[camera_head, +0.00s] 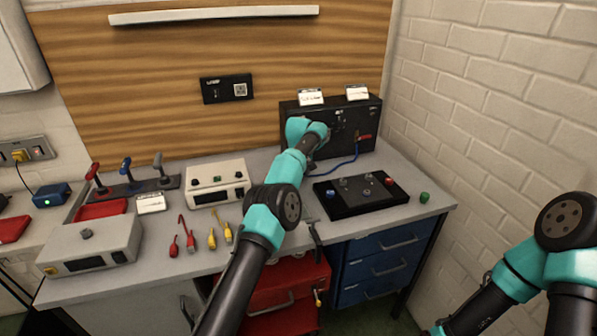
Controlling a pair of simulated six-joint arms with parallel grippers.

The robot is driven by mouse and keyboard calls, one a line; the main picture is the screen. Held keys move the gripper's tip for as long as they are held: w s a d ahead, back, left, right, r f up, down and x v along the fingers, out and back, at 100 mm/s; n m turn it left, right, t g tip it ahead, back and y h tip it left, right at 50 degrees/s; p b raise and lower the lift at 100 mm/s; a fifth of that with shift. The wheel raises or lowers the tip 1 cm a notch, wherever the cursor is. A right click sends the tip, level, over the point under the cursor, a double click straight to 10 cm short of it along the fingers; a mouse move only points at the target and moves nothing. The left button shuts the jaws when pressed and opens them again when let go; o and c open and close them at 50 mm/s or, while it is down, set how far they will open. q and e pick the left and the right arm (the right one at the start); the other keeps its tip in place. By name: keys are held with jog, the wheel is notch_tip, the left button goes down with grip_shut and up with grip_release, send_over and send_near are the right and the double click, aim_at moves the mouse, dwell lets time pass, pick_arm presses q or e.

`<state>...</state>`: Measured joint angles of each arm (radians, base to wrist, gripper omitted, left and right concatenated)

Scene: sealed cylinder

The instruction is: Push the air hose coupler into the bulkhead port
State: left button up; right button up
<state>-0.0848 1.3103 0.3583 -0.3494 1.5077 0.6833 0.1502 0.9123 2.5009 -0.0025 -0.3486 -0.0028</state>
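A black panel box (367,115) stands at the back right of the bench, with small fittings on its front. A thin blue hose (340,164) runs along the bench and rises to a small brass-coloured end (357,136) at the panel front, beside a red mark or tag (365,137). I cannot tell which fitting is the bulkhead port or whether the end is seated. My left arm reaches across the bench to the panel; its gripper (331,131) is at the panel front, left of the brass end, mostly hidden by my wrist. My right gripper is out of view.
A black tray (334,207) with small knobs lies in front of the panel, a green cap (424,198) to its right. Red and yellow screwdrivers (212,238), a white meter box (216,184) and a grey box (90,246) are left. A brick wall closes the right side.

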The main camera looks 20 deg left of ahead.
pick_arm(q)
grip_shut()
dwell(0.4)
jog(key=shift+r, duration=0.15)
jog(key=shift+r, duration=0.9)
jog(key=shift+r, duration=0.1)
jog(key=shift+r, duration=0.55)
